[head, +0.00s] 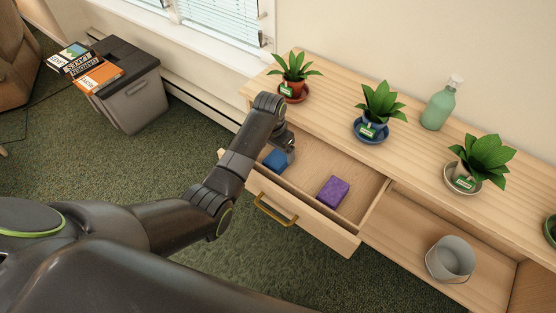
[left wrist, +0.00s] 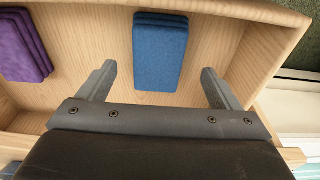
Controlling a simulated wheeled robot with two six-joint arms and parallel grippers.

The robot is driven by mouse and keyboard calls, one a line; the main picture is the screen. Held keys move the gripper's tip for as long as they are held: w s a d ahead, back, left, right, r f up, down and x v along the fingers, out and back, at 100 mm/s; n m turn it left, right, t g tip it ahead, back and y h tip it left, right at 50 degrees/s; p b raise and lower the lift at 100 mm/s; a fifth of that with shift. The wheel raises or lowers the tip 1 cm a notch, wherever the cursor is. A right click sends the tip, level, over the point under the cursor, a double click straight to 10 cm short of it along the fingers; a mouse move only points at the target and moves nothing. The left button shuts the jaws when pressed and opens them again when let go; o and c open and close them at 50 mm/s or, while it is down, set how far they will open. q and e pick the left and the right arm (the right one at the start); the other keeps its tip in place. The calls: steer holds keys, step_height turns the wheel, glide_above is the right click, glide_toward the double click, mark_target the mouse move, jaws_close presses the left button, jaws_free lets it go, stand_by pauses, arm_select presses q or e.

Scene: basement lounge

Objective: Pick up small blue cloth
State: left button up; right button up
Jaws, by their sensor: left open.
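The small blue cloth (head: 276,160) lies folded in the open drawer (head: 300,207), near its left end. In the left wrist view the blue cloth (left wrist: 160,52) shows ahead of the fingertips, roughly centred between them. My left gripper (head: 289,150) is over the drawer above the cloth, and its arm comes in from the left. In the left wrist view my left gripper (left wrist: 158,80) has its two fingers spread wide, with nothing held. In the head view the gripper partly covers the cloth. My right gripper is not in view.
A folded purple cloth (head: 333,192) lies in the same drawer, right of the blue one. The drawer walls stand close around. A grey pot (head: 450,260) sits in the open shelf.

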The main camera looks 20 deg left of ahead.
mark_target(278, 157)
arm_select(q)
steer(key=shift+w+d+f, duration=0.1)
steer(key=shift+w+f, duration=0.05)
steer(key=shift+f, duration=1.05)
steer(key=shift+w+d+f, duration=0.1)
steer(key=shift+w+f, duration=0.05)
steer(key=shift+f, duration=1)
steer(key=c, duration=1.1)
steer(key=shift+o, duration=0.2)
step_height(278, 157, up, 10)
steer(key=shift+r, duration=0.1)
steer(key=o, duration=0.5)
steer(key=shift+c, duration=0.2)
steer(key=c, duration=0.4)
